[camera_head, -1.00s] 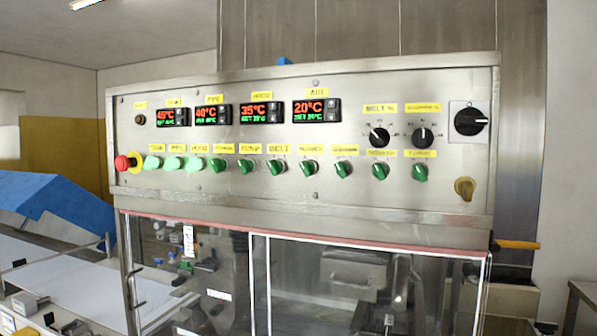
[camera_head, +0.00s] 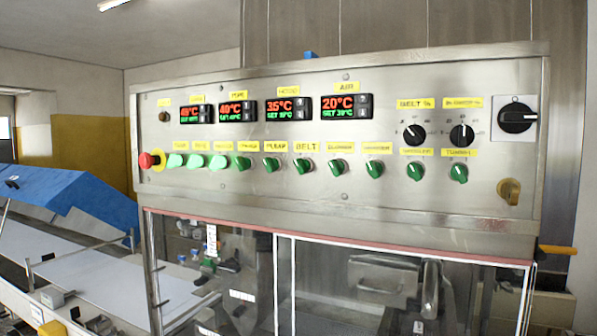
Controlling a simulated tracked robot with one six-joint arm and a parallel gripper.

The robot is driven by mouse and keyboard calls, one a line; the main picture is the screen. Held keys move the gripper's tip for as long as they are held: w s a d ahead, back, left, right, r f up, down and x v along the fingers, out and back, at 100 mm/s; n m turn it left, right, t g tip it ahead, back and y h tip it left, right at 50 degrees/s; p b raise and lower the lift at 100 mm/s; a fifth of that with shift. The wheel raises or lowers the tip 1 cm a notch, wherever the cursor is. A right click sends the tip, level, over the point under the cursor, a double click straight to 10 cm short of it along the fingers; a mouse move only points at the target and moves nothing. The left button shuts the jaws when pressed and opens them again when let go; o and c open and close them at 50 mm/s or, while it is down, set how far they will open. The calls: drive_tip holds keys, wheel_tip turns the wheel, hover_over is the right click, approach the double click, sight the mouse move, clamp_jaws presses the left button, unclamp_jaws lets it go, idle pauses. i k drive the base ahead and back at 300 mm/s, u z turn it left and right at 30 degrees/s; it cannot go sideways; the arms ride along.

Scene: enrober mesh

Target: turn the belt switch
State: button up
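The belt switch (camera_head: 306,168) is a green rotary knob in the lower row of the steel control panel (camera_head: 400,70). It sits under a yellow label (camera_head: 305,147) that reads BELT. The knob's handle looks tilted slightly off upright. A similar green knob (camera_head: 270,165) is on its left and another (camera_head: 336,167) on its right. A separate black dial (camera_head: 413,134) labelled BELT % is higher on the right. My gripper is not in view.
A red emergency button (camera_head: 147,160) sticks out at the panel's left end. Clear guard doors (camera_head: 350,280) are below the panel. A blue cover (camera_head: 75,195) and a pale conveyor (camera_head: 80,260) lie at the left. An orange handle (camera_head: 557,250) juts out at the right.

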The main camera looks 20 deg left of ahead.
sight(303, 166)
drive_tip(key=z, duration=0.05)
drive_tip(key=k, duration=1.2)
drive_tip(key=u, duration=1.5)
drive_tip(key=i, duration=1)
drive_tip(key=u, duration=0.05)
